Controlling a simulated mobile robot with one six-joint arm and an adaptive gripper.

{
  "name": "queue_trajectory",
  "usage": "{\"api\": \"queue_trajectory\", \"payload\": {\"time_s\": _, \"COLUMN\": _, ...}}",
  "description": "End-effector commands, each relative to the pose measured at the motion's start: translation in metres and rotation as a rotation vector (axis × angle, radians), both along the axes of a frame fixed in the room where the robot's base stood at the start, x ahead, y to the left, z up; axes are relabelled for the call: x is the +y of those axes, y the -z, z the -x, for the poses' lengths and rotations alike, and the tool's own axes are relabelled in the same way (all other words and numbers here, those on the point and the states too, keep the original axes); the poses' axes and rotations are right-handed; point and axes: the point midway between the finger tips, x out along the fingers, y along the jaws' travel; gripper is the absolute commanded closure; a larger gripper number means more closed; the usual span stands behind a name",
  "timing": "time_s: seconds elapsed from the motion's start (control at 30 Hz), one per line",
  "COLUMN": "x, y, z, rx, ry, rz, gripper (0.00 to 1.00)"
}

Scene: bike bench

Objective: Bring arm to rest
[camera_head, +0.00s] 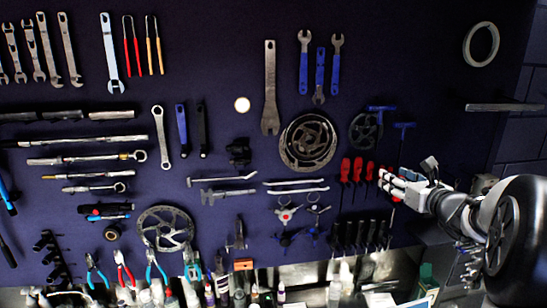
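My arm reaches in from the right edge of the head view. Its end, my gripper (386,183), points left in front of the dark tool wall, close to the red-handled screwdrivers (357,170) in the picture. The fingers are small and pale, and I cannot tell whether they are open or shut. A bit of red shows at the fingers. I cannot tell whether it is held or hangs behind them.
The tool wall (225,60) holds wrenches, blue-handled spanners (320,72), a chainring (308,142) and a brake rotor (165,228). A shelf (505,107) juts out at the upper right.

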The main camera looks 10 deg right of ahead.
Motion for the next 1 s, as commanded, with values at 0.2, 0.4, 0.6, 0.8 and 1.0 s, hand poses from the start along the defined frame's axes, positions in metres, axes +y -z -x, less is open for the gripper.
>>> {"api": "queue_trajectory", "payload": {"time_s": 0.2, "x": 0.075, "y": 0.01, "z": -0.001, "rx": 0.057, "ry": -0.175, "rz": 0.175, "gripper": 0.58}}
{"api": "queue_trajectory", "payload": {"time_s": 0.4, "x": 0.216, "y": 0.047, "z": 0.037, "rx": 0.151, "ry": -0.557, "rz": 0.588, "gripper": 0.58}}
{"api": "queue_trajectory", "payload": {"time_s": 0.6, "x": 0.327, "y": 0.108, "z": 0.124, "rx": 0.186, "ry": -0.988, "rz": 1.095, "gripper": 0.58}}
{"api": "queue_trajectory", "payload": {"time_s": 0.8, "x": 0.376, "y": 0.191, "z": 0.243, "rx": 0.149, "ry": -1.457, "rz": 1.709, "gripper": 0.58}}
{"api": "queue_trajectory", "payload": {"time_s": 1.0, "x": 0.355, "y": 0.251, "z": 0.322, "rx": 0.09, "ry": -1.795, "rz": 2.254, "gripper": 0.58}}
